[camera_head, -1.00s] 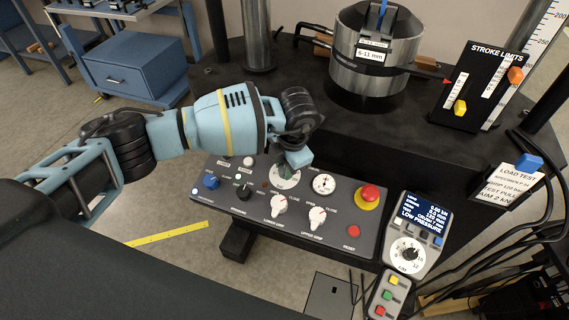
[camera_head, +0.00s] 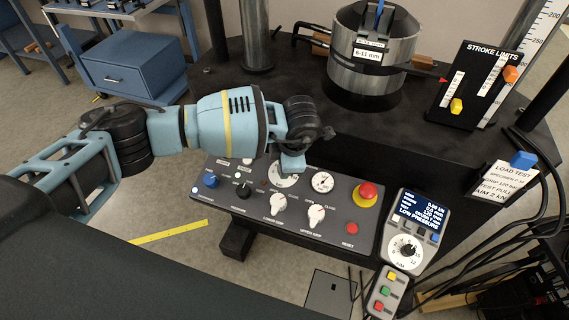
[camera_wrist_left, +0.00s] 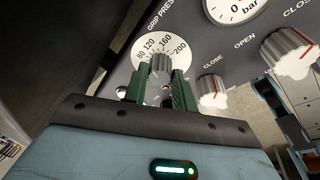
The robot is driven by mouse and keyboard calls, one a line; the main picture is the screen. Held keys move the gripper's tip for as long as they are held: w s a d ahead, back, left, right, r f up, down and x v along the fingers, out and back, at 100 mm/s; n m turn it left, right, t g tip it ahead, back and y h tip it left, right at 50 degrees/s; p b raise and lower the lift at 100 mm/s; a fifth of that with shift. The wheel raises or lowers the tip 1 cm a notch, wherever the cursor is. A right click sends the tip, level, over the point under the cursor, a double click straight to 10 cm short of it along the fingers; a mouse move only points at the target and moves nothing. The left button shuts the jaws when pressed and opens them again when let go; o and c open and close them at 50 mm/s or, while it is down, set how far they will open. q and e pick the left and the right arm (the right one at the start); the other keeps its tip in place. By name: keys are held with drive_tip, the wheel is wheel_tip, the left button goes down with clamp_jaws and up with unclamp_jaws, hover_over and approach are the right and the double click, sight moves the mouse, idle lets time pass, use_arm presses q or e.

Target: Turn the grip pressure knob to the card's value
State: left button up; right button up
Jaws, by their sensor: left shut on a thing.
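The grip pressure knob (camera_wrist_left: 160,64) is a small grey ribbed knob on a white dial (camera_wrist_left: 148,47) marked 80, 120, 160 and 200. My left gripper (camera_wrist_left: 160,84) is shut on it, with one green finger on each side. Its exact pointer setting cannot be made out. In the head view the left gripper (camera_head: 292,166) covers the knob, and part of the white dial (camera_head: 283,181) shows below it. The card (camera_head: 507,180) at the right reads LOAD TEST, with a grip line that appears to say 120 bar. My right gripper is not in view.
The panel (camera_head: 330,235) also carries a gauge (camera_head: 322,182), white-grey open/close knobs (camera_head: 278,204), a black knob (camera_head: 243,190) and a red stop button (camera_head: 368,191). A handset (camera_head: 413,232) at the right shows LOW PRESSURE. The black machine table rises behind.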

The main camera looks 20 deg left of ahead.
use_arm(q)
drive_tip(key=o, duration=1)
drive_tip(key=v, duration=0.8)
